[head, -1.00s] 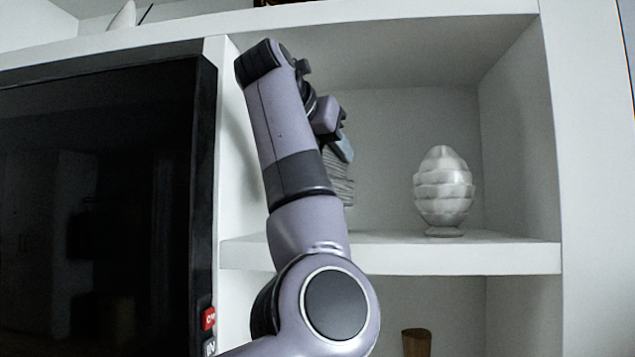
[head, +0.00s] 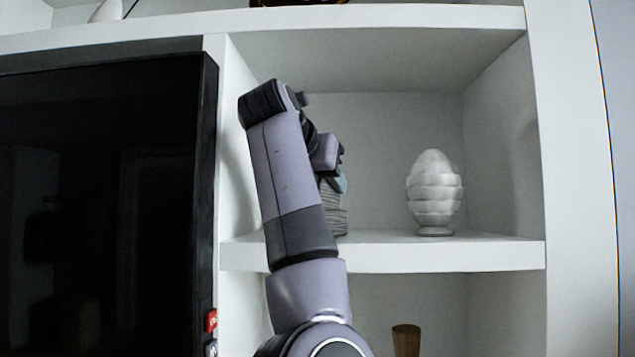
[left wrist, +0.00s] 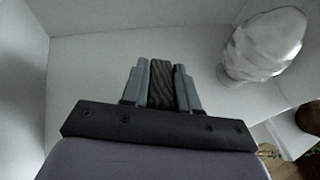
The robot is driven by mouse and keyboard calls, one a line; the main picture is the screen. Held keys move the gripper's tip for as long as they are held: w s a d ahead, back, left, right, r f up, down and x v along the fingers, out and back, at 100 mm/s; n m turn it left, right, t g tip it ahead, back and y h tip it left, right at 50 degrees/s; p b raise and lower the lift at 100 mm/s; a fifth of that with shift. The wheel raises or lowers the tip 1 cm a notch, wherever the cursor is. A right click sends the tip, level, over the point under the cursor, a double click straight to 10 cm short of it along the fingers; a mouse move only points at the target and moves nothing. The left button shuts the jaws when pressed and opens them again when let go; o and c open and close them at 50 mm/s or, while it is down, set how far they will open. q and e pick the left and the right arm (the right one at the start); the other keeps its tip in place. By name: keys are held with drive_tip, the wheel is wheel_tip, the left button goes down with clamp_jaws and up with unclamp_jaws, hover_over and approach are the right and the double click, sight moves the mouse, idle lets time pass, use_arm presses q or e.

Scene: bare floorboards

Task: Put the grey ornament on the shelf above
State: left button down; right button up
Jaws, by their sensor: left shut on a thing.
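The grey ornament (head: 334,214) is a ribbed, dark-grey piece, partly hidden behind my left arm in the head view. My left gripper (head: 338,180) is shut on its upper part, inside the shelf compartment. The ornament's lower end is at about the height of the shelf surface (head: 385,255); I cannot tell whether it touches. In the left wrist view, the ornament (left wrist: 163,86) sits between the two grey fingers of the gripper (left wrist: 161,66). My right gripper is not in view.
A white egg-shaped ornament (head: 434,196) stands on the same shelf to the right, with a gap between. A black screen (head: 100,200) is at the left. A brown wooden object (head: 406,340) stands in the compartment below. The shelf's right end is bare.

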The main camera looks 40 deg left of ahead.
use_arm(q)
drive_tip(key=shift+s+r, duration=0.1)
drive_tip(key=shift+d, duration=0.15)
drive_tip(key=shift+f, duration=0.2)
drive_tip(key=c, duration=0.8)
unclamp_jaws()
drive_tip(key=shift+c, duration=0.2)
drive_tip(key=shift+r, duration=0.15)
drive_tip(key=shift+s+r, duration=0.1)
drive_tip(key=shift+s, duration=0.05)
drive_tip(key=b+v, duration=0.2)
drive_tip(key=v, duration=0.9)
drive_tip(key=shift+s, duration=0.35)
drive_tip(key=shift+d, duration=0.1)
